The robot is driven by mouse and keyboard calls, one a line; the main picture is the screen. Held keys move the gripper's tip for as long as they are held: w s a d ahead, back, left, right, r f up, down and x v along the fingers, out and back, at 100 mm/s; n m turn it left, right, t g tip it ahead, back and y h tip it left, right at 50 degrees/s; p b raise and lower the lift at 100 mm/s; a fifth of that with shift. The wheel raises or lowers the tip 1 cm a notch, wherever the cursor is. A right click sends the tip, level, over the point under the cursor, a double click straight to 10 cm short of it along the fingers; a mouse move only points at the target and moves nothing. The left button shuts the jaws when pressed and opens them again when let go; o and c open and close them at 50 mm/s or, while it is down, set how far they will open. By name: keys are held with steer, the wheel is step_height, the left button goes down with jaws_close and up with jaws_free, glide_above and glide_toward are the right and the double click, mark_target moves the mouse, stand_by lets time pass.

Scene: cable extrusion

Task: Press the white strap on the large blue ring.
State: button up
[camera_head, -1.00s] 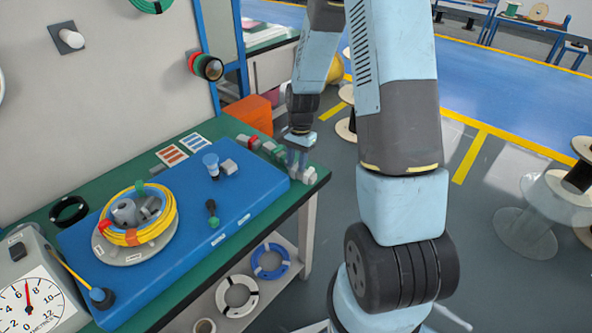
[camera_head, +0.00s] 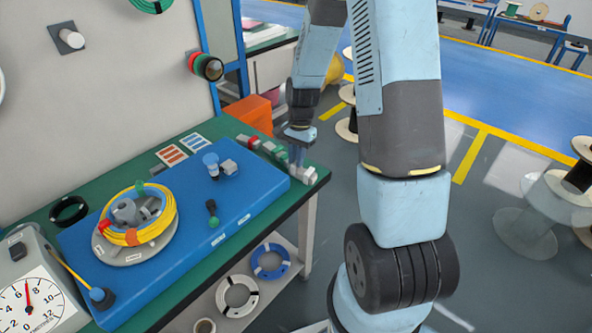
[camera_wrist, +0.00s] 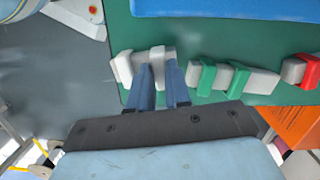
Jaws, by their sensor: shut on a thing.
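My gripper (camera_head: 297,158) is at the right end of the green bench. In the wrist view its two blue fingers (camera_wrist: 158,75) are shut on a white strap (camera_wrist: 158,54), a small pale block in a row of clips. Another white piece (camera_wrist: 124,68) lies just left of it. The strap is partly hidden by the fingers. A blue ring (camera_head: 256,264) with pale bands lies on the shelf under the bench, well below my gripper; whether it is the large one I cannot tell.
Green clips (camera_wrist: 207,77) and a red clip (camera_wrist: 311,72) continue the row close to my fingers. The blue board (camera_head: 165,255) carries a yellow cable coil (camera_head: 130,237). A white ring (camera_head: 237,309) lies beside the blue ring.

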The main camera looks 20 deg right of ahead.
step_height(320, 180, up, 6)
steer(key=shift+r, duration=0.2)
stand_by(0.7)
